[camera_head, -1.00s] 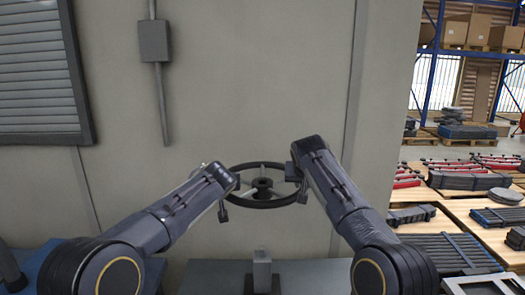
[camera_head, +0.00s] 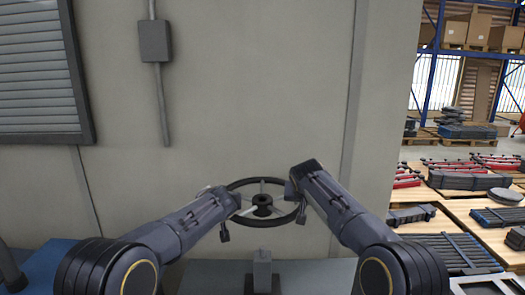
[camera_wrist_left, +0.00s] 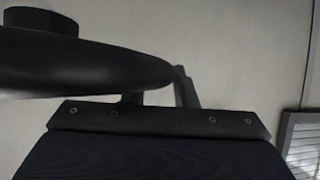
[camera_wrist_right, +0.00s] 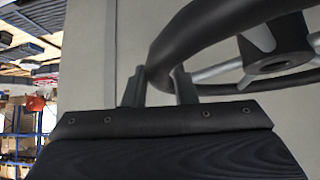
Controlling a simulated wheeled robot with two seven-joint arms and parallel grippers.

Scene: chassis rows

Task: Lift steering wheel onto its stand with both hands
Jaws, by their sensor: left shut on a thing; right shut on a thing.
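The steering wheel (camera_head: 262,222) has a black rim, light spokes and a dark hub. It is held up in front of the wall, above the stand. My left gripper (camera_head: 232,212) is shut on the left side of its rim; the rim fills the upper left of the left wrist view (camera_wrist_left: 90,68). My right gripper (camera_head: 294,203) is shut on the right side; rim and hub show in the right wrist view (camera_wrist_right: 215,30). The stand (camera_head: 262,272), a grey upright block on a dark base, is on the grey table below the wheel, apart from it.
The grey table (camera_head: 215,275) is clear beside the stand. A plain wall (camera_head: 250,90) with a grey box (camera_head: 155,41) and pipe rises behind. Pallets with dark and red parts (camera_head: 450,180) lie at the right.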

